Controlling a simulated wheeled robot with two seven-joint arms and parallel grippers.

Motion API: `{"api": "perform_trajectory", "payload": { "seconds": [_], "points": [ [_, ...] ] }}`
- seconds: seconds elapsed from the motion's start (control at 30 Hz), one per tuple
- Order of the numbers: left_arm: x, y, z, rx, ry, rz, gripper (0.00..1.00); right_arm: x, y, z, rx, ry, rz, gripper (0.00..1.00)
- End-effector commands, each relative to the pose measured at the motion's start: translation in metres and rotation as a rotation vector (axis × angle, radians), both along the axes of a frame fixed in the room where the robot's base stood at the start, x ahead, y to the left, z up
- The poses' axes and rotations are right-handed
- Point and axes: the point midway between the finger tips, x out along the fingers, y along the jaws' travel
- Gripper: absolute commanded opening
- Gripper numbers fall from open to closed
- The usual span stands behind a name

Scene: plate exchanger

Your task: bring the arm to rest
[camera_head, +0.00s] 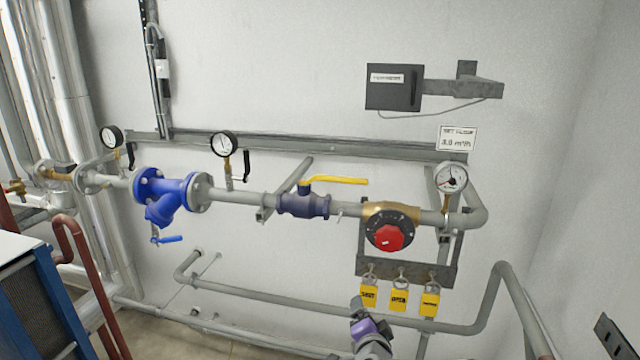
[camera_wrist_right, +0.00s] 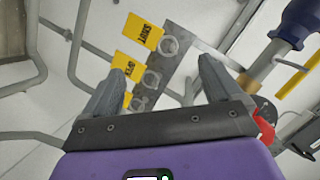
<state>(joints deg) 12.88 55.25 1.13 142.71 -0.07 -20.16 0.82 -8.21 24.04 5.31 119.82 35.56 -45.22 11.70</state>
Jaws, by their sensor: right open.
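My right gripper (camera_head: 356,303) shows at the bottom of the head view, in front of the wall below the row of yellow tags. In the right wrist view its two grey fingers (camera_wrist_right: 162,66) stand wide apart with nothing held between them. Its purple body fills the bottom of that view. Beyond the fingers is the grey tag rack (camera_wrist_right: 176,60) with its rings. My left gripper is not in view.
Yellow tags (camera_head: 399,300) hang under the rack (camera_head: 440,271). Above are a red valve knob (camera_head: 390,237), a yellow-handled valve (camera_head: 305,205) and a blue strainer (camera_head: 172,193). A grey pipe (camera_head: 300,308) runs low along the wall. A blue-framed unit (camera_head: 55,300) stands lower left.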

Motion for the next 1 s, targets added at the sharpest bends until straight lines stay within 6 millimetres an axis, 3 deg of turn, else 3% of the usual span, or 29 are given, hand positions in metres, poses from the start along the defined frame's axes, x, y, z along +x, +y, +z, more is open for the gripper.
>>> {"api": "perform_trajectory", "payload": {
  "seconds": [0.03,0.2,0.27,0.4,0.5,0.6,0.73,0.83,1.0],
  "points": [
    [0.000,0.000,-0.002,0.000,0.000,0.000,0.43,-0.008,0.001,-0.045,-0.042,0.090,0.049,0.92],
    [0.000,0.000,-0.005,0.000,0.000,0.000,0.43,-0.054,0.009,-0.168,-0.145,0.359,0.240,0.92],
    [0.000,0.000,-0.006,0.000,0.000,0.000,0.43,-0.078,0.012,-0.207,-0.166,0.456,0.312,0.92],
    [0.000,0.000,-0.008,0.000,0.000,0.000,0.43,-0.149,0.019,-0.287,-0.189,0.676,0.494,0.92],
    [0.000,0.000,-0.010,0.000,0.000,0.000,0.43,-0.207,0.026,-0.330,-0.180,0.818,0.628,0.92],
    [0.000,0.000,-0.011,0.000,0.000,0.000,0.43,-0.258,0.033,-0.356,-0.159,0.928,0.747,0.92],
    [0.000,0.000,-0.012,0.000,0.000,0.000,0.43,-0.304,0.039,-0.371,-0.131,1.016,0.856,0.92],
    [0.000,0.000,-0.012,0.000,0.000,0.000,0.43,-0.320,0.041,-0.375,-0.119,1.045,0.895,0.92],
    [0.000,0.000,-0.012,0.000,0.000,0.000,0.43,-0.324,0.042,-0.375,-0.116,1.052,0.906,0.92]
  ]
}}
